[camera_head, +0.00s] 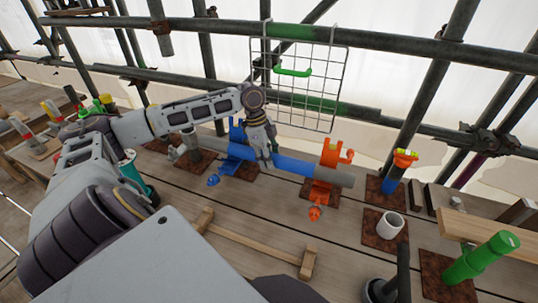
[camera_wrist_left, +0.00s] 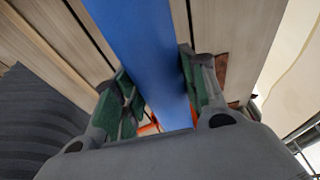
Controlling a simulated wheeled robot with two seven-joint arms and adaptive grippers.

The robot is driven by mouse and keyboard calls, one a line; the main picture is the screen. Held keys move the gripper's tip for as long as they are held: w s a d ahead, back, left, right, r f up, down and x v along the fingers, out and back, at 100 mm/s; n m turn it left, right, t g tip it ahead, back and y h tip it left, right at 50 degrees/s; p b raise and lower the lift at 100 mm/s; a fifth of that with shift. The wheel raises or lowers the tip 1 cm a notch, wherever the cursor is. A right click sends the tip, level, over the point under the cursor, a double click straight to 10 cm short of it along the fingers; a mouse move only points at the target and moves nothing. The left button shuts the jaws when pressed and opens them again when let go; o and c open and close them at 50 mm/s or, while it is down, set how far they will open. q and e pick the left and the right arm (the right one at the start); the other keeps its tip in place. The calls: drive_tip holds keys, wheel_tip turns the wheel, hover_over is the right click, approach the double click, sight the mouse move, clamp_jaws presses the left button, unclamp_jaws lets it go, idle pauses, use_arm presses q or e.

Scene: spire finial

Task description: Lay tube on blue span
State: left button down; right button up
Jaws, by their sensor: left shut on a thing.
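A long grey tube with a blue middle span (camera_head: 292,165) lies across a blue cradle (camera_head: 238,150) and an orange cradle (camera_head: 326,174). My left gripper (camera_head: 266,160) reaches down from above and is shut on the tube at its blue span, between the two cradles. In the left wrist view the blue span (camera_wrist_left: 150,60) passes between the green-padded fingers (camera_wrist_left: 160,100). I cannot tell whether the tube sits fully in both cradles. My right gripper is not in view.
A wire grid panel (camera_head: 325,95) with a green hook (camera_head: 292,71) hangs behind on scaffold poles. A wooden frame (camera_head: 250,243) lies in front on the deck.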

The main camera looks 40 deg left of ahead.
use_arm(q)
drive_tip(key=shift+f, duration=1.25)
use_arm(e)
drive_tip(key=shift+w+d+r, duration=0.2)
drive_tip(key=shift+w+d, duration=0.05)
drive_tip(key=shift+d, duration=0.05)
